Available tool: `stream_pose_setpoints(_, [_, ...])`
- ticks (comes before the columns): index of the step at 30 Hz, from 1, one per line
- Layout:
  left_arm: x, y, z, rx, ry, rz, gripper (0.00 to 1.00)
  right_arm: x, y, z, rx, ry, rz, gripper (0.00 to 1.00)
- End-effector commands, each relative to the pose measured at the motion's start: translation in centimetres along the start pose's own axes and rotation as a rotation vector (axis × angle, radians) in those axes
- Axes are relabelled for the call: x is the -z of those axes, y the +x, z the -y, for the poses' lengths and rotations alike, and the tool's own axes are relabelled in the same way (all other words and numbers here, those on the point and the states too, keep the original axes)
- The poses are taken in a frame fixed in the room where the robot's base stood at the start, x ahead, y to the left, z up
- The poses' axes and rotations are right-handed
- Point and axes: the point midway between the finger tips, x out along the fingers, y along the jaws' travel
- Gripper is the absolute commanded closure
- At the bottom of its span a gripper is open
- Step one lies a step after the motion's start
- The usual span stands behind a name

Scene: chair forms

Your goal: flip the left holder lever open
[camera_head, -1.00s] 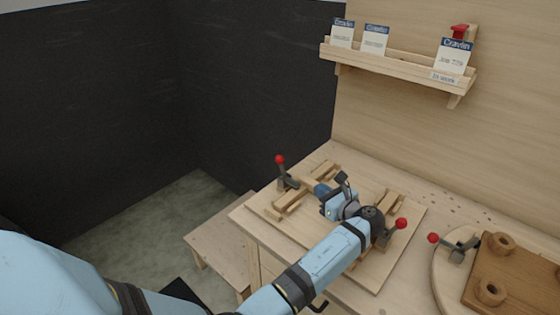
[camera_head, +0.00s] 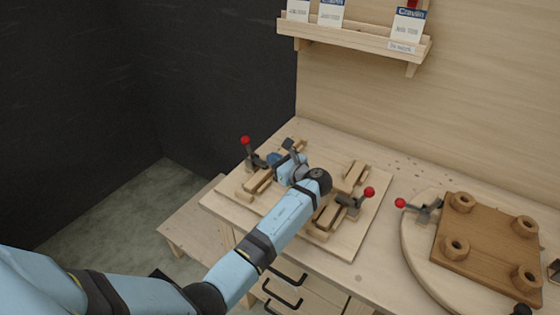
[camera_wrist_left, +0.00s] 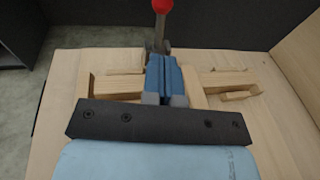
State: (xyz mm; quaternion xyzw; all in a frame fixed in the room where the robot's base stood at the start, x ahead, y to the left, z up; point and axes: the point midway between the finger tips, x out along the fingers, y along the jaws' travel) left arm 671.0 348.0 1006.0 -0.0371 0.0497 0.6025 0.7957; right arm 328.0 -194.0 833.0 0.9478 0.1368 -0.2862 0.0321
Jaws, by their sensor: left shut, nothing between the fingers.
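The left holder lever (camera_head: 247,153) is a dark upright toggle with a red ball knob at the far left of the fixture board (camera_head: 345,243). In the left wrist view the lever (camera_wrist_left: 159,33) stands upright just beyond my fingertips. My left gripper (camera_head: 273,158) is above the board, to the right of the lever; its blue fingers (camera_wrist_left: 164,80) are shut and empty. Whether they touch the lever I cannot tell. The fingers hide the lever's lower part in the wrist view.
A second red-knobbed lever (camera_head: 352,201) stands at the board's right side. Farther right, a round board (camera_head: 412,254) carries a brown wooden plate (camera_head: 484,246) with round bosses and another red-knobbed clamp (camera_head: 424,209). A card shelf (camera_head: 352,41) hangs on the wall behind.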

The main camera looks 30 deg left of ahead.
Motion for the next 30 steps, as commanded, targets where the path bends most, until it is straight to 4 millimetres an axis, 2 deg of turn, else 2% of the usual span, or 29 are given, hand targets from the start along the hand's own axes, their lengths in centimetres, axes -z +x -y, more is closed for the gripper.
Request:
stream_pose_setpoints(1, [-0.2,1.3,0.0,-0.002,0.000,0.002,1.00,0.3,-0.2,0.1,0.001,0.001,-0.001,0.57])
stream_pose_setpoints(6, [-0.2,4.8,0.0,-0.002,0.001,0.002,1.00,0.8,-0.4,0.2,0.002,0.003,-0.005,0.57])
stream_pose_setpoints(12, [-1.1,7.5,0.0,-0.001,0.000,0.002,1.00,1.4,-0.7,0.2,0.002,0.004,-0.005,0.57])
stream_pose_setpoints(18, [-1.3,8.5,0.0,0.000,-0.001,0.000,1.00,1.4,-0.8,0.2,0.001,0.003,-0.005,0.57])
stream_pose_setpoints(30, [-1.3,8.6,0.1,0.000,-0.002,-0.003,1.00,1.1,-0.7,0.1,-0.001,0.003,0.000,0.57])
